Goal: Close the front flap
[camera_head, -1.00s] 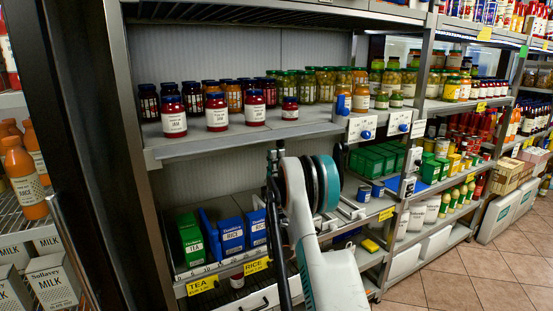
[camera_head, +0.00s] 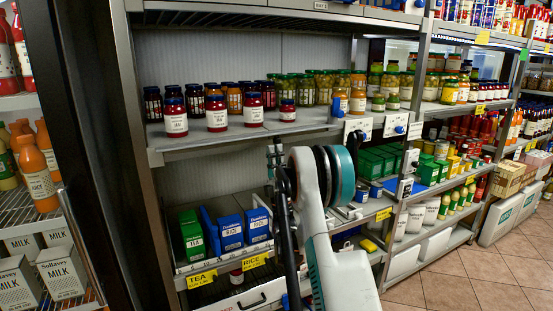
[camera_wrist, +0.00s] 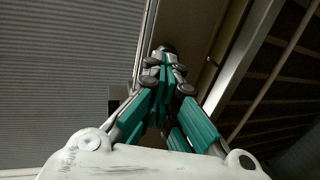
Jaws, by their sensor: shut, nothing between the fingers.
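In the head view, a white front panel with a black handle (camera_head: 249,301) shows below the TEA and RICE labels; I take it for the front flap. A dark gap lies between it and the shelf above, with a jar (camera_head: 236,276) partly visible there. The panel's lower part is cut off by the frame, and my arm covers its right side. How far it stands open is unclear. In the wrist view my gripper (camera_wrist: 162,55) has its teal fingers together and empty, in front of a pale surface beside a ribbed wall. I cannot make out the flap there.
Jars (camera_head: 217,113) stand on the shelf above. A green tea box (camera_head: 191,236) and blue rice boxes (camera_head: 230,233) stand on the lower shelf (camera_head: 215,264). Milk cartons (camera_head: 62,272) and juice bottles (camera_head: 38,178) are at the left. Tiled floor (camera_head: 450,280) is free at the right.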

